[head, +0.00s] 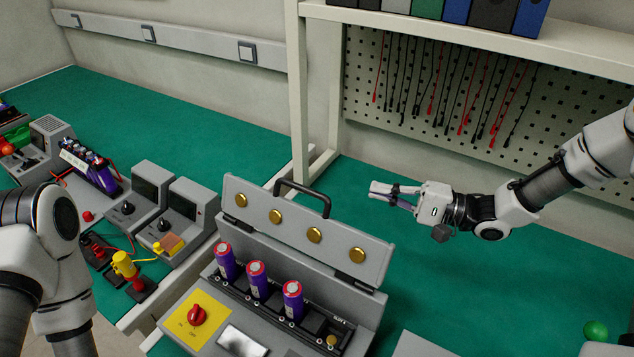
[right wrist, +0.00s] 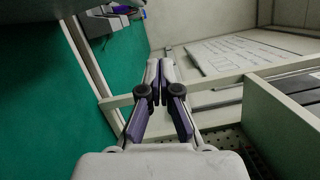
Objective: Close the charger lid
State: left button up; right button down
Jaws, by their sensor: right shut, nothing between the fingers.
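The charger (head: 231,314) is a grey box on the green bench in the head view. Its lid (head: 352,247) stands raised at the back, with a black handle (head: 311,188) on its top edge and several brass discs on its inner face. Three purple cells (head: 257,279) stand upright in the charger's slots; the rightmost slot holds no purple cell. My right gripper (head: 373,190) is behind and right of the lid, apart from it, pointing left. It is shut and empty, and its closed fingers show in the right wrist view (right wrist: 160,68). My left gripper is out of view; only my left arm shows.
Grey instrument boxes (head: 150,185) and a yellow joystick (head: 125,266) stand left of the charger. A shelf frame with a pegboard (head: 440,105) and hanging red and black leads rises behind my right gripper.

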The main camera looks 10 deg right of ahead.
aim_at(299, 215)
jog(key=w+a+r+p, duration=0.1)
jog(key=w+a+p, duration=0.1)
jog(key=a, duration=0.9)
jog(key=shift+r, duration=0.2)
jog(key=shift+a+r, duration=0.1)
